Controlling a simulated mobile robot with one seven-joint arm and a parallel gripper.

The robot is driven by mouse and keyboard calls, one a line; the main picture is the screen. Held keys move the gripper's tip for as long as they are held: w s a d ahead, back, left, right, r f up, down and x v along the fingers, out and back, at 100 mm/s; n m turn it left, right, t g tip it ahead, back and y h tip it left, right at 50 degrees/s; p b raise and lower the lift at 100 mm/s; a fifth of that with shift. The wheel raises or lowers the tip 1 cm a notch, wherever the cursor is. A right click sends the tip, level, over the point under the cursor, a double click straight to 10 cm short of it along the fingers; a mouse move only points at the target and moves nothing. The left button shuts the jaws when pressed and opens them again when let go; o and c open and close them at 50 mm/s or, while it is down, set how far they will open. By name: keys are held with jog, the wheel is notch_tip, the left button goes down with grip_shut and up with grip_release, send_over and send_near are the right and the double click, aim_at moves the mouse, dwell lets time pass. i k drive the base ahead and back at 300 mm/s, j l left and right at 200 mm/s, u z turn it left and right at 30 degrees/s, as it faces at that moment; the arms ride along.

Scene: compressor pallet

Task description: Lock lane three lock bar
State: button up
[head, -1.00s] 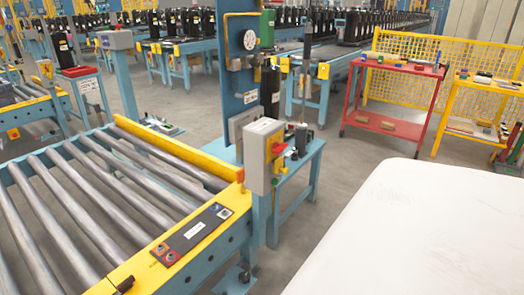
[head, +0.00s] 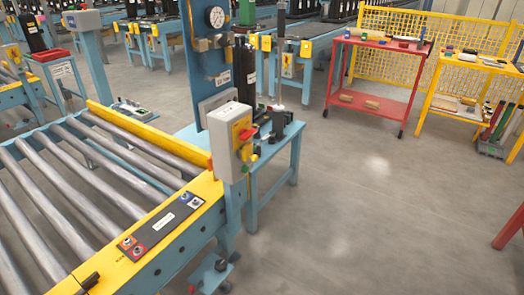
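No part that I can name as the lane three lock bar is clear in the head view, and no lane number is readable. A roller conveyor lane (head: 88,172) fills the left side, with a yellow front rail (head: 205,190) and a yellow side rail (head: 150,135). A dark control strip (head: 160,228) with buttons lies on the front rail. A grey switch box (head: 224,150) with a red handle (head: 246,133) on a yellow plate stands at the rail's right end. My gripper is not in view.
A blue bench (head: 283,140) with dark parts stands behind the box, by a blue gauge post (head: 207,60). A red cart (head: 372,85) and a yellow cart (head: 467,75) stand at the back right. The grey floor (head: 375,205) between is clear; a red leg (head: 511,230) shows at the right edge.

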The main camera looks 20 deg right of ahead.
aim_at(247, 150)
jog(key=z, duration=0.6)
jog(key=i+l, duration=0.4)
jog(key=l, duration=0.15)
jog(key=i+l, duration=0.4)
jog(key=k+l+z, duration=0.05)
jog(key=l, duration=0.1)
